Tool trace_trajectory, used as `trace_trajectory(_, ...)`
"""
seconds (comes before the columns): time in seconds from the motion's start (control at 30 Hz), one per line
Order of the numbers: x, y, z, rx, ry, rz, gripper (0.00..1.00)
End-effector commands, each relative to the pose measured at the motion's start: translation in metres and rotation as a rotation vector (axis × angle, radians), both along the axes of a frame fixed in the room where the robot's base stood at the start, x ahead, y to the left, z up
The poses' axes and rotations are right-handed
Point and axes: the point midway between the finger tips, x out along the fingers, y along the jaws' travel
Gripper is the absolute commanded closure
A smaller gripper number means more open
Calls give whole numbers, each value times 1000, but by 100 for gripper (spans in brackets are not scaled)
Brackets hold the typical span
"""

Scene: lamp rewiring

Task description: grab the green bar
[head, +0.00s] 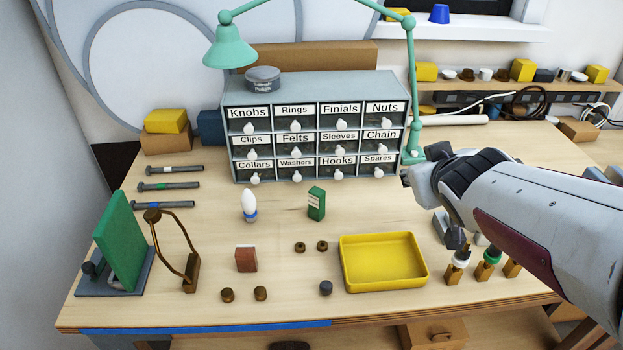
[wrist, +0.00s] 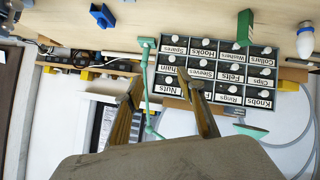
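A small upright green block (head: 316,204) with a pale label stands on the bench in front of the drawer cabinet; it also shows in the wrist view (wrist: 244,27). Separately, a dark rod with a green band (head: 168,185) lies at the left between two similar rods. Which of these is the green bar I cannot tell. My gripper (wrist: 160,76) is open, with nothing between its two fingers, which point towards the cabinet side. In the head view it is at the right of the cabinet, apart from both, its fingers mostly hidden.
The drawer cabinet (head: 310,130) stands behind the block. A white bulb (head: 249,205) is left of it and a yellow tray (head: 383,262) is in front, to the right. A tall green panel (head: 120,240) stands at the left. Bare bench lies around the block.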

Motion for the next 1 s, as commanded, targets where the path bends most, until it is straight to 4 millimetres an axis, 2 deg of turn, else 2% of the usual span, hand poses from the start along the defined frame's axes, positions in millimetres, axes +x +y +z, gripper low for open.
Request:
trace_trajectory(0.2, 48, 10, -9, -12, -60, 121, 61)
trace_trajectory(0.5, 94, 39, -35, 30, -112, 327, 61)
trace_trajectory(0.73, 111, 68, -66, 109, -122, 501, 61)
trace_trajectory(1.0, 107, 103, -107, 257, -100, 706, 61)
